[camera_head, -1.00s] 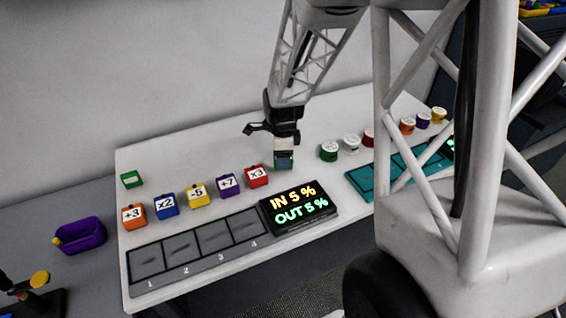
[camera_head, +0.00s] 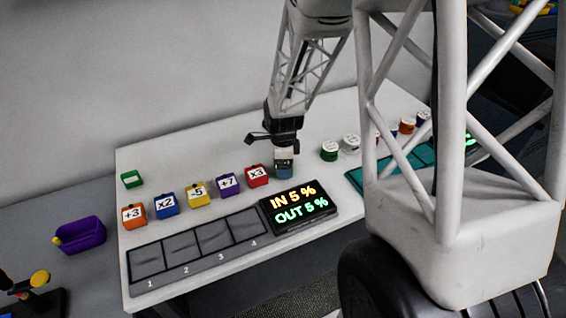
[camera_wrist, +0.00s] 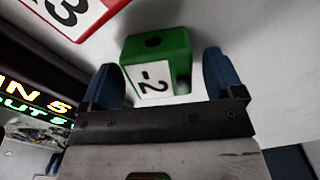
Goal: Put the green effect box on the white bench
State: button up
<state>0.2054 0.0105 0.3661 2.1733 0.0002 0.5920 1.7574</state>
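The green effect box, marked "-2", shows in the wrist view (camera_wrist: 158,62) between the two blue fingers of my gripper (camera_wrist: 165,85). A gap shows between the box and the right finger; the left finger overlaps the box's near left edge, and touch there is unclear. The fingers look open around it. In the head view my gripper (camera_head: 284,172) is low over the white bench (camera_head: 330,115), right of the red "x3" box, and hides most of the green box. The box appears to stand on the bench.
Red "x3" (camera_head: 258,175), purple "+7" (camera_head: 228,184), yellow "-5" (camera_head: 197,194), blue "x2" (camera_head: 166,204) and orange "+3" (camera_head: 134,215) boxes stand left in a row. A numbered slot tray (camera_head: 195,272) and display (camera_head: 298,205) lie in front. Round containers (camera_head: 330,150) stand right.

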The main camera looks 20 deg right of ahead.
jog(key=shift+r, duration=0.1)
notch_tip(320, 180, up, 12)
dwell(1.0)
dwell(0.4)
jog(key=shift+r, duration=0.1)
jog(key=s+a+r+n+t, duration=0.1)
jog(key=s+a+r+n, duration=0.2)
jog(key=s+n, duration=0.4)
jog(key=s+a+r+n, duration=0.4)
jog(key=s+n, duration=0.3)
jog(key=s, duration=0.3)
jog(key=s+a+r+n+t, duration=0.1)
jog(key=s+a+r+n, duration=0.3)
jog(key=s+n, duration=0.4)
jog(key=shift+s+r+t, duration=0.25)
jog(key=shift+r+t, duration=0.05)
jog(key=shift+r, duration=0.45)
